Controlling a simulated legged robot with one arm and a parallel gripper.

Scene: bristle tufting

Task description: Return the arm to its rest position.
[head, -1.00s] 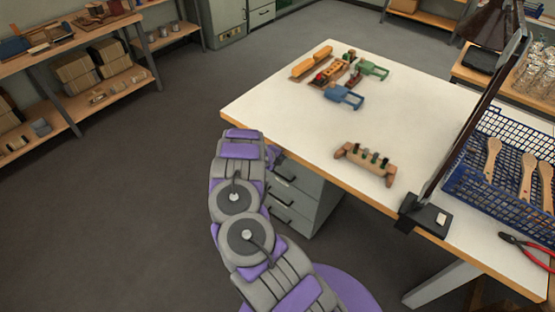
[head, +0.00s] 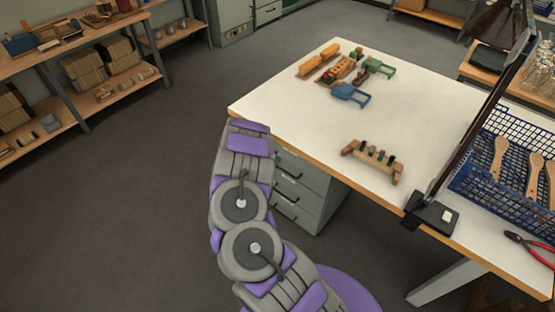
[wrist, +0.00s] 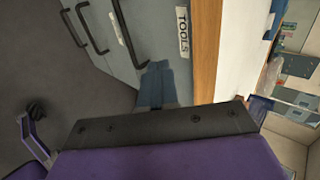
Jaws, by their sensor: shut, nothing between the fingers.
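My arm (head: 240,200), purple and grey, is folded beside the left front edge of the white workbench (head: 290,105). My gripper (wrist: 163,72) shows in the wrist view as two blue-grey fingers close together beyond a dark bar. It is shut and empty, in front of the grey drawer cabinet (wrist: 150,30) marked TOOLS. In the head view the gripper is hidden behind my arm links. The same drawer cabinet (head: 305,190) stands under the bench, just right of my arm.
On the bench are a wooden block with dark tufts (head: 372,158), a blue clamp (head: 350,94), a green clamp (head: 378,67), a blue basket (head: 500,185) with wooden handles, and red pliers (head: 530,248). A lamp base (head: 432,213) sits at the front edge. Floor at left is clear.

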